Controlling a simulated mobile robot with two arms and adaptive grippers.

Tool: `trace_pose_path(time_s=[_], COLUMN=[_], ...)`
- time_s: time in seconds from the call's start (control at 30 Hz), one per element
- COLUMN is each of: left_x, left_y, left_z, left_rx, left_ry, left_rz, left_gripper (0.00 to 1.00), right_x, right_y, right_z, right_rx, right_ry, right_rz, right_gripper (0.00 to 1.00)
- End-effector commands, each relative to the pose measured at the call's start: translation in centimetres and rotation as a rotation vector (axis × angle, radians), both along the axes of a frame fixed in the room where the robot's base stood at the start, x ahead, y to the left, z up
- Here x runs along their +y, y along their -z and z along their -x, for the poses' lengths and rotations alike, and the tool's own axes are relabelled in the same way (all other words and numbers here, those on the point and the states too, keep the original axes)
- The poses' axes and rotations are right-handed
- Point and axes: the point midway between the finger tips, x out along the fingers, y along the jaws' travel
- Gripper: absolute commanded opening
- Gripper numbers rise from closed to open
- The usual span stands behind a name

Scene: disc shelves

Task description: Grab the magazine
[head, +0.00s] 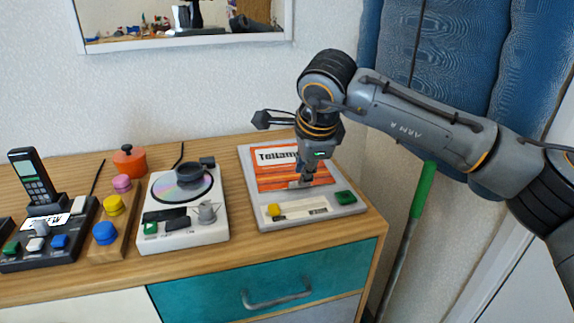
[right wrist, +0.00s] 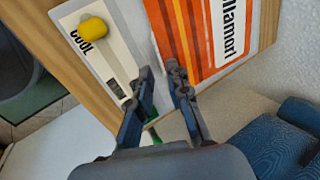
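The magazine (head: 272,178) is orange with stripes and a white title band. It lies on a pale grey stand (head: 350,210) at the right of the sideboard. In the right wrist view the magazine (right wrist: 198,38) fills the top middle. My right gripper (head: 306,184) points down over the magazine's lower right part. In the right wrist view the fingers of my right gripper (right wrist: 160,78) are a little apart, near the magazine's lower edge, with nothing clearly held between them. Whether they touch the magazine cannot be told. My left gripper is not in view.
The stand carries a yellow knob (head: 273,210) and a green button (head: 345,198). Left of it are a disc player (head: 215,232), a board with coloured knobs (head: 122,230), an orange pot (head: 130,161) and a black phone (head: 33,180). A green-handled pole (head: 423,190) stands right of the sideboard.

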Motion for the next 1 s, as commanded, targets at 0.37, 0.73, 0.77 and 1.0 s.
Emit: trace_pose_path(time_s=[0.37, 0.73, 0.77, 1.0], left_x=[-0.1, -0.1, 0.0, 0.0], left_y=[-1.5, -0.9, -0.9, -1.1], left_z=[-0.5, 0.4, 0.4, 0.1], left_rx=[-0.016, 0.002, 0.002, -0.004], left_ry=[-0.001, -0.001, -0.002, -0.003], left_rz=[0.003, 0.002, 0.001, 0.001], left_gripper=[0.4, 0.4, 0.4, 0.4], right_x=[0.3, 0.3, 0.3, 0.3], right_y=[3.2, 3.1, 3.1, 2.4], right_z=[-1.3, -1.4, -1.4, -1.4], right_rx=[0.0, -0.002, -0.002, -0.003], right_ry=[-0.001, 0.0, 0.0, 0.0], right_rz=[0.0, -0.001, -0.001, -0.002], right_gripper=[0.17, 0.0, 0.0, 0.0])
